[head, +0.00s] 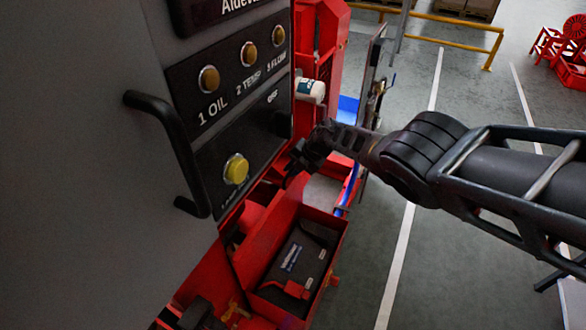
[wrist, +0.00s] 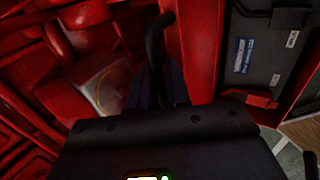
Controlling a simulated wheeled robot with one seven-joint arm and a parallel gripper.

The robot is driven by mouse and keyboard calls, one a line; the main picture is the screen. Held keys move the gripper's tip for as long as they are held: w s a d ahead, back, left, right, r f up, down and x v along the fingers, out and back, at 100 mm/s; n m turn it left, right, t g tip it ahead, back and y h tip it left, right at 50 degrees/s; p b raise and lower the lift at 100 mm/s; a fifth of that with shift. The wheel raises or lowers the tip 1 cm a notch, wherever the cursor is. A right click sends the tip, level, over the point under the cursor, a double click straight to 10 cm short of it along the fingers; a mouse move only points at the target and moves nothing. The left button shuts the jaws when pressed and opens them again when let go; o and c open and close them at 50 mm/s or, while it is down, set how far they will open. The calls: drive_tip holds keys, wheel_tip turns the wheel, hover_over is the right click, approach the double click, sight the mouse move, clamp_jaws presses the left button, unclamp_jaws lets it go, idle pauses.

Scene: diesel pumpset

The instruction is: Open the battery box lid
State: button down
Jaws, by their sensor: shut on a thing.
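The red battery box (head: 326,268) is at the lower middle of the head view, with its top uncovered. A black battery (head: 295,258) shows inside it and also at the right of the wrist view (wrist: 262,55). A red panel, apparently the raised lid (head: 265,236), stands along the box's left side; in the wrist view it is the red strip (wrist: 198,45) between the handle and the battery. My gripper (head: 303,158) is above the box. In the wrist view its fingers (wrist: 158,88) are shut on a black curved handle (wrist: 157,38). Where the handle joins the lid is hidden.
The grey control panel (head: 100,150) with a black grab handle (head: 170,130) and yellow buttons (head: 236,168) stands close on the left. A white cylinder (head: 310,90) sits just above my gripper. Open floor (head: 470,260) lies to the right.

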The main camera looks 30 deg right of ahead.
drive_tip(key=shift+f, duration=0.1)
idle(0.4)
drive_tip(key=c, duration=1.3)
unclamp_jaws()
